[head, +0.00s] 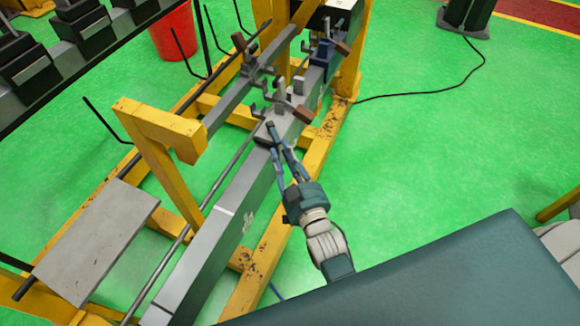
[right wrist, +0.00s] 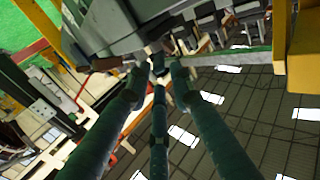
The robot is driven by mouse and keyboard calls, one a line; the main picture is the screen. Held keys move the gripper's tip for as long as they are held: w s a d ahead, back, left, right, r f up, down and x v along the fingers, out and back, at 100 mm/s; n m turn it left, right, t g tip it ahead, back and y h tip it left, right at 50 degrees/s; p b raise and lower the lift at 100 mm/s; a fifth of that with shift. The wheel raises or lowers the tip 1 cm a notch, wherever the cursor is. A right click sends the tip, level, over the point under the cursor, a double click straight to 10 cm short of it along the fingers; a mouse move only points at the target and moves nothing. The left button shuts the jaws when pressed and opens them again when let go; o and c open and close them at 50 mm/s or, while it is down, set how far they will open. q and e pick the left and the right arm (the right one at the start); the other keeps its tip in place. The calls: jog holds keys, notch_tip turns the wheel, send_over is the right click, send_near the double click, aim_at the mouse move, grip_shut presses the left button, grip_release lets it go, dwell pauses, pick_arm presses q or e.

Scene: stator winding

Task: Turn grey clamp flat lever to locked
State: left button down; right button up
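My right gripper (head: 270,136) reaches up from the lower right to the near end of a row of clamps on the grey beam (head: 232,200). Its fingers are spread apart, with nothing clearly held. A grey clamp (head: 281,97) with a brown-tipped lever (head: 303,114) stands on the beam just beyond the fingertips. I cannot tell whether the lever lies fully flat. In the right wrist view, the fingers of the right gripper (right wrist: 158,76) point at the beam's underside or end, with gaps between their tips. A small dark part shows between the tips; contact is unclear. My left gripper is out of view.
More clamps with brown tips (head: 240,42) and a blue part (head: 325,52) sit farther along the frame. A yellow stand (head: 165,165) with a grey plate (head: 100,240) is at left. A red bin (head: 175,35) stands behind. Green floor (head: 430,150) is open at right.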

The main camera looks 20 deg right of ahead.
jog(key=s, duration=0.6)
